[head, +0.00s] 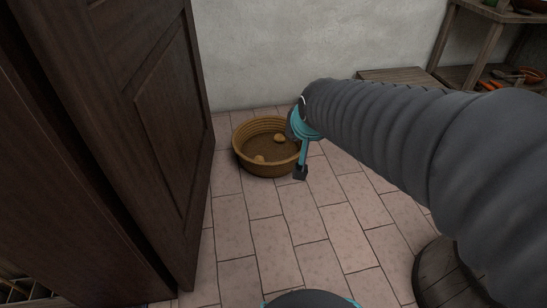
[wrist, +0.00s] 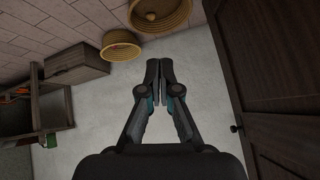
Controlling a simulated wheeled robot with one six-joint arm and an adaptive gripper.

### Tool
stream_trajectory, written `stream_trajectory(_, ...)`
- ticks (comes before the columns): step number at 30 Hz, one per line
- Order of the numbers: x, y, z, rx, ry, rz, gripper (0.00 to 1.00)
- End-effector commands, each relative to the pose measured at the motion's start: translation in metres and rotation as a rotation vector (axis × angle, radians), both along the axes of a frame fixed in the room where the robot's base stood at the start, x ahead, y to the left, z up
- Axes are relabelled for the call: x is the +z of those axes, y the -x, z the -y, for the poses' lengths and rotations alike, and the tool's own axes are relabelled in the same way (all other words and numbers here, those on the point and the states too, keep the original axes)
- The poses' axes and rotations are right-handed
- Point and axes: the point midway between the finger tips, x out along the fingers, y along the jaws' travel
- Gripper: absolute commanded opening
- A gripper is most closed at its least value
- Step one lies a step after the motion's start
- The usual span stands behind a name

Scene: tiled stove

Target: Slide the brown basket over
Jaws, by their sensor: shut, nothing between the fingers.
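The brown basket (head: 266,169) is round with ribbed sides and stands upright on the tiled floor near the wall. Small rounded tan items (head: 280,138) lie inside it. My gripper (head: 300,174) points down beside the basket's right front rim. It is shut and empty. I cannot tell whether it touches the basket. In the wrist view, which looks inverted, the shut fingers (wrist: 160,64) show in the middle. A round basket (wrist: 160,24), likely the same one, is cut off at the top edge there.
A second round basket (wrist: 122,53) with something red in it shows in the wrist view. A dark wooden door (head: 150,120) stands left. A low wooden box (head: 392,76) and a wooden shelf (head: 486,42) are at the right back. The tiles (head: 280,230) in front are clear.

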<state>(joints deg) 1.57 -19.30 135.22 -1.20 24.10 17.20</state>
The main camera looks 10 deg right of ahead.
Motion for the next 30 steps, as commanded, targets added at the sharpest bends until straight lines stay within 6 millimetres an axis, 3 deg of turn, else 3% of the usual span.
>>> stream_trajectory(1, -0.012, -0.020, 0.002, -0.027, -0.019, 0.015, 0.00)
stream_trajectory(6, -0.036, -0.083, 0.009, -0.116, -0.093, 0.100, 0.00)
stream_trajectory(15, -0.099, -0.182, 0.022, -0.252, -0.245, 0.250, 0.00)
stream_trajectory(24, -0.184, -0.256, 0.034, -0.362, -0.423, 0.393, 0.00)
stream_trajectory(30, -0.251, -0.289, 0.042, -0.424, -0.555, 0.484, 0.00)
